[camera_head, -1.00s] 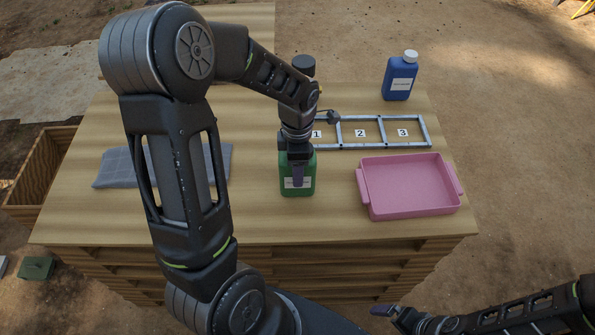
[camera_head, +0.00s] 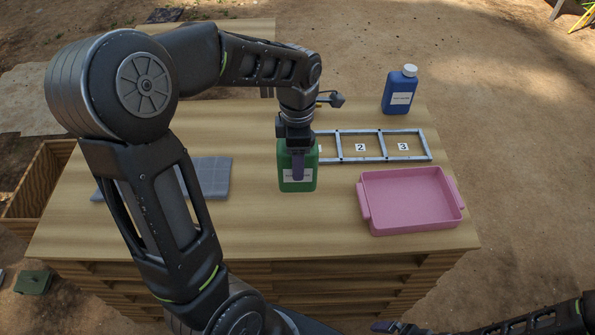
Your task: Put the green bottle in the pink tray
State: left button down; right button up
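The green bottle (camera_head: 311,172) with a white label is upright on or just over the wooden table, left of the pink tray. My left gripper (camera_head: 297,168) comes down from above over the bottle's top, with one finger across its front face. It looks shut on the bottle; the far finger and the bottle's cap are hidden. The pink tray (camera_head: 415,228) is empty, with handles at both ends, at the table's right front. My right gripper (camera_head: 385,326) is at the bottom edge, away from the table, mostly cut off.
A blue bottle (camera_head: 399,92) with a white cap stands at the back right. A metal frame with numbered slots (camera_head: 385,158) lies behind the tray. A grey slab (camera_head: 212,178) lies left, partly behind my arm. A wooden crate (camera_head: 37,185) stands left of the table. Bare table separates bottle and tray.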

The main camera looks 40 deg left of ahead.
aim_at(407, 203)
jog(key=i+l+u, duration=0.1)
jog(key=l, duration=0.3)
jog(key=i+l+u, duration=0.15)
jog(key=l, duration=0.25)
jog(key=i+l+u, duration=0.1)
jog(key=i+l, duration=0.15)
jog(key=l, duration=0.15)
jog(key=i+l+u, duration=0.15)
jog(key=l, duration=0.25)
jog(key=l+u, duration=0.1)
jog(key=l, duration=0.35)
jog(key=i, duration=0.05)
